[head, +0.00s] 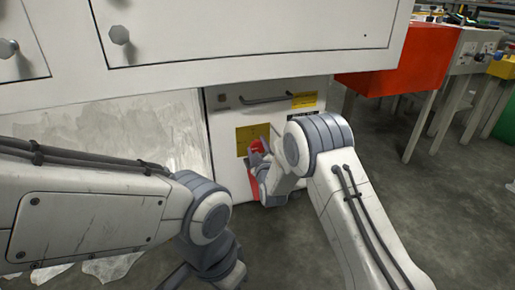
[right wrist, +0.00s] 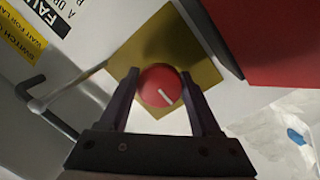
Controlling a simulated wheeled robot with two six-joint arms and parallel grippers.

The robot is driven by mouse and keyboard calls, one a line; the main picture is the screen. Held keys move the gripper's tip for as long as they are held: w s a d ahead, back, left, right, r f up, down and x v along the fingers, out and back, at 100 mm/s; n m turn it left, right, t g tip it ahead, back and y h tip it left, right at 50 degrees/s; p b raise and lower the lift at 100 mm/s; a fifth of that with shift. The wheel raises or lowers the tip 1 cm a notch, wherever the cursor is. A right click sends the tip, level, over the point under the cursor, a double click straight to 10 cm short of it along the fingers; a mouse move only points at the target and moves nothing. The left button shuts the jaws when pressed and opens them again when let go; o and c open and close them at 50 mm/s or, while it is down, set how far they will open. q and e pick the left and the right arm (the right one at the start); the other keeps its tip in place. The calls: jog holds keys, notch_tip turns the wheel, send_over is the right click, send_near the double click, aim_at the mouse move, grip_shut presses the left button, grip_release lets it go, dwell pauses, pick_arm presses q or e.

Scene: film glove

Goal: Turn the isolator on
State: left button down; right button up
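The isolator is a red round knob (head: 256,146) on a yellow plate (head: 243,136) on the front of a white cabinet (head: 222,118). In the right wrist view the red knob (right wrist: 160,87) carries a white line slanting down to the right, with the yellow plate (right wrist: 205,68) behind it. My right gripper (head: 262,157) is at the knob. In the right wrist view its fingers (right wrist: 160,80) stand on both sides of the knob, with no clear gap. My left gripper (head: 185,277) is low at the bottom edge, its fingers mostly cut off.
A bar handle (head: 268,99) and yellow label (head: 304,100) are above the knob. A white overhanging cabinet (head: 250,50) is above that. Translucent film (head: 130,130) hangs at left. A red-fronted bench (head: 405,65) stands at right; the floor before it is clear.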

jog(key=c, duration=0.7)
jog(key=shift+c, duration=0.2)
jog(key=m+p, duration=0.2)
jog(key=m, duration=0.1)
jog(key=shift+r+p, duration=0.15)
jog(key=shift+p, duration=0.2)
jog(key=m+g+p, duration=0.1)
jog(key=m+p, duration=0.2)
jog(key=m, duration=0.2)
jog(key=shift+m, duration=0.3)
jog(key=m+y+p, duration=0.1)
jog(key=m+p, duration=0.1)
jog(key=m, duration=0.2)
jog(key=shift+m+g+y+p, duration=0.4)
jog(key=shift+m+p, duration=0.5)
jog(key=shift+m, duration=1.1)
